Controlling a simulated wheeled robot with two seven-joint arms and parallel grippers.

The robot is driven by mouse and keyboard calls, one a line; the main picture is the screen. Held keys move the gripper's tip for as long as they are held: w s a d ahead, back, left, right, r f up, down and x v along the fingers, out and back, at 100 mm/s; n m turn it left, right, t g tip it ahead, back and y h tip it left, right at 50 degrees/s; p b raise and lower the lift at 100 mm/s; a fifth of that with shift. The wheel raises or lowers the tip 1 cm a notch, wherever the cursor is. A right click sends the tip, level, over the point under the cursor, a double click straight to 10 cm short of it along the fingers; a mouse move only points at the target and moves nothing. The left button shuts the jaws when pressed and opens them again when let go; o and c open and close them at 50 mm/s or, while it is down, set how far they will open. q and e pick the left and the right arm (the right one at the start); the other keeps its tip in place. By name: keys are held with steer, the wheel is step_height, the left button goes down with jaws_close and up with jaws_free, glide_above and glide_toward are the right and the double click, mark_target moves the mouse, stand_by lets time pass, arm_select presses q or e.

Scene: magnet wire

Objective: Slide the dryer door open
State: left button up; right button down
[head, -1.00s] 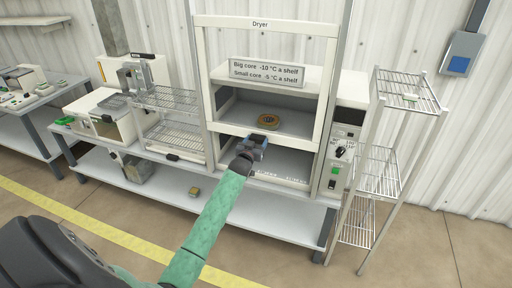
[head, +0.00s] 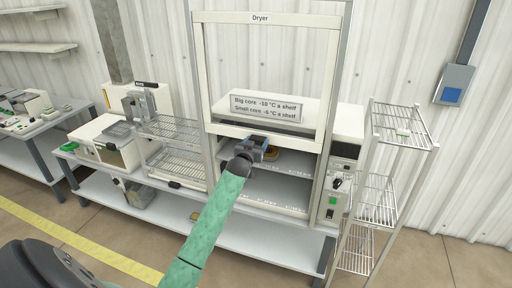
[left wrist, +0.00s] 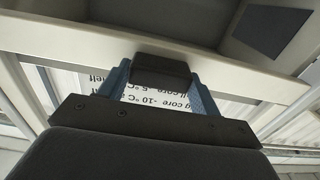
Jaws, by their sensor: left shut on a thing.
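The dryer door is a white frame labelled Dryer (head: 260,18), with its bottom rail (head: 222,131) crossing the dryer's front. My left gripper (head: 262,142) is at the middle of this rail. In the left wrist view its blue fingers (left wrist: 158,88) are shut on a dark handle (left wrist: 162,68) at the white rail (left wrist: 75,45). In the head view the gripper hides the handle. Below the rail, the dryer's shelves (head: 278,188) show through the opening. A yellowish core (head: 292,156) lies on the upper one, partly behind the gripper. My right gripper is out of view.
A temperature sign (head: 265,106) stands behind the door frame. A control panel (head: 338,187) is right of the opening. A wire rack (head: 400,135) stands farther right, and wire shelves (head: 172,128) stand left. The bench's lower shelf (head: 245,232) runs beneath.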

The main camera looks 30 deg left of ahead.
arm_select(q)
steer(key=shift+r, duration=0.3)
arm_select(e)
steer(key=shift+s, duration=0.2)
arm_select(q)
steer(key=o, duration=1.4)
steer(key=shift+f, duration=0.1)
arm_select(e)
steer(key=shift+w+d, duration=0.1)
arm_select(q)
steer(key=shift+s, duration=0.1)
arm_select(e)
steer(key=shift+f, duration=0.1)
arm_select(q)
steer(key=shift+s+d+f+b, duration=0.1)
steer(key=shift+s+f+b, duration=0.05)
steer(key=shift+s+b, duration=0.15)
steer(key=shift+b+v, duration=1.4)
steer(key=shift+v, duration=2.05)
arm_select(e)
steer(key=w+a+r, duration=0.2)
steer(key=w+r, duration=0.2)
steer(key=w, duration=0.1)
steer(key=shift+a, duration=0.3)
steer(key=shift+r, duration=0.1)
